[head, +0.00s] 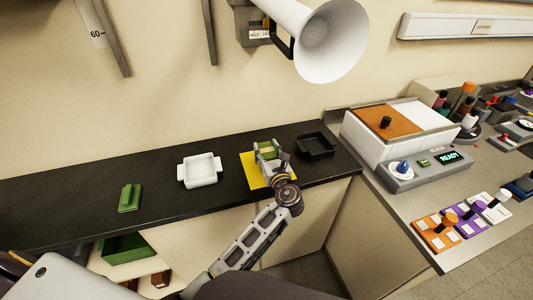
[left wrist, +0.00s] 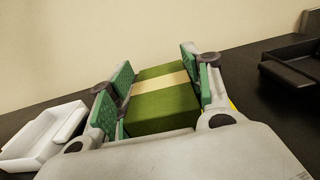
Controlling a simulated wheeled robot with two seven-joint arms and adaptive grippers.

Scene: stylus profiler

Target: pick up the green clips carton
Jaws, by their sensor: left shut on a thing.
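The green clips carton (left wrist: 165,108) is a green box with a cream band across it. In the left wrist view it sits between the two green-padded fingers of my left gripper (left wrist: 155,78), which are shut on its sides. In the head view the carton (head: 266,146) shows small, partly hidden by my left gripper (head: 268,153), above the yellow mat (head: 248,172). I cannot tell whether the carton touches the mat. My right gripper is in neither view.
A white tray (head: 187,173) stands left of the mat and a black tray (head: 329,151) right of it. A green block (head: 129,198) lies further left on the black counter (head: 60,205). An instrument (head: 368,148) stands at the right. A white horn (head: 330,42) hangs above.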

